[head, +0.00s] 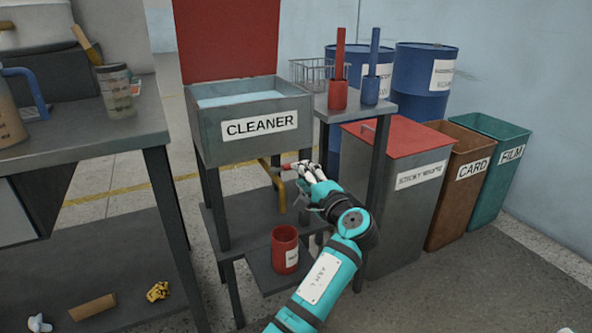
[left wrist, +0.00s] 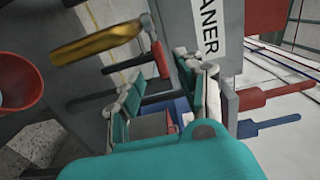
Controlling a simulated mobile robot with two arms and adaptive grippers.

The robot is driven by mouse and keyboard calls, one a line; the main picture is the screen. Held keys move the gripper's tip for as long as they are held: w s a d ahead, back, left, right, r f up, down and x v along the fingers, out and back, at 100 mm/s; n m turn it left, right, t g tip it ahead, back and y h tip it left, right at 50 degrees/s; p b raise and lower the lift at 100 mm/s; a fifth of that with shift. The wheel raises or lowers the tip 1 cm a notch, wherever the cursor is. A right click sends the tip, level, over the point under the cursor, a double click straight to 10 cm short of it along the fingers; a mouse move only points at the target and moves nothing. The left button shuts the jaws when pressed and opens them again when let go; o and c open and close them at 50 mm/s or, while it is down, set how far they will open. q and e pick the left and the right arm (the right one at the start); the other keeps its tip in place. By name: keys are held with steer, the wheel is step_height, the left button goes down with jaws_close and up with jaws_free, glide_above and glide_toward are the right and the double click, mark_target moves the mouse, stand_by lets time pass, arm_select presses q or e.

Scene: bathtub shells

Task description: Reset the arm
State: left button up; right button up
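My left gripper (head: 303,173) is in front of the cleaner tank's stand, just below the grey tank (head: 242,145) labelled CLEANER. In the left wrist view its two fingers (left wrist: 165,95) stand apart, with nothing visibly held between them. A brass tap pipe (head: 278,190) comes down under the tank, beside the gripper; it also shows in the left wrist view (left wrist: 97,40). A red-tipped lever (left wrist: 158,58) is close to the fingertips. I cannot tell whether they touch. My right gripper is in neither view.
A red cup (head: 285,250) stands on the low shelf below the tap. A small stand (head: 345,108) right of the tank holds red and blue tools in cups. Bins and blue drums (head: 425,80) line the right wall. A cluttered bench (head: 105,135) is at left. Floor at lower right is clear.

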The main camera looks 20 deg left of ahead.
arm_select(q)
steer(key=shift+s+d, duration=0.5)
steer(key=shift+s, duration=0.05)
